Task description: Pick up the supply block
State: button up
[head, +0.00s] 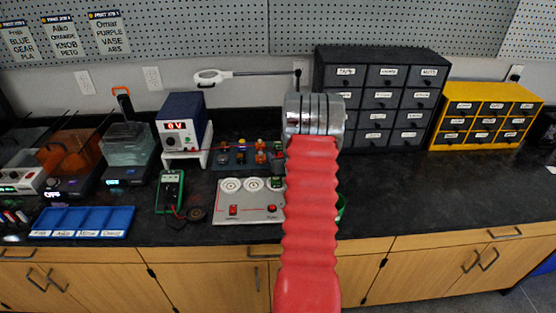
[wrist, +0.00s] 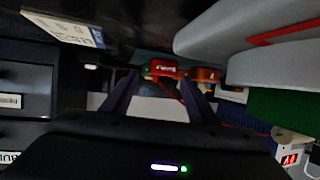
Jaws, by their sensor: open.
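A dark tray (head: 226,160) on the bench holds several small coloured blocks (head: 260,157) in the head view; their labels are too small to read, so I cannot tell there which is the supply block. In the wrist view a red block (wrist: 164,69) with unreadable white lettering shows beyond and between my fingertips, apart from them. An orange block (wrist: 205,75) is just right of it. My gripper (wrist: 159,80) is open with nothing between its dark fingers. In the head view my own red arm and metal wrist hide the gripper and part of the bench.
A grey panel (head: 252,213) with dials and red parts lies in front of the tray. A white-and-blue power supply (head: 184,125) stands left, a green multimeter (head: 170,190) before it. A dark drawer cabinet (head: 380,100) and yellow cabinet (head: 486,116) stand behind.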

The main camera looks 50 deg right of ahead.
jog(key=shift+w+d+f, duration=0.15)
jog(key=shift+w+d, duration=0.1)
jog(key=shift+w, duration=0.15)
jog(key=c, duration=1.1)
notch_tip(320, 180, up, 10)
jog(key=shift+r, duration=0.1)
dwell(0.5)
dwell(0.5)
jog(key=shift+a, duration=0.1)
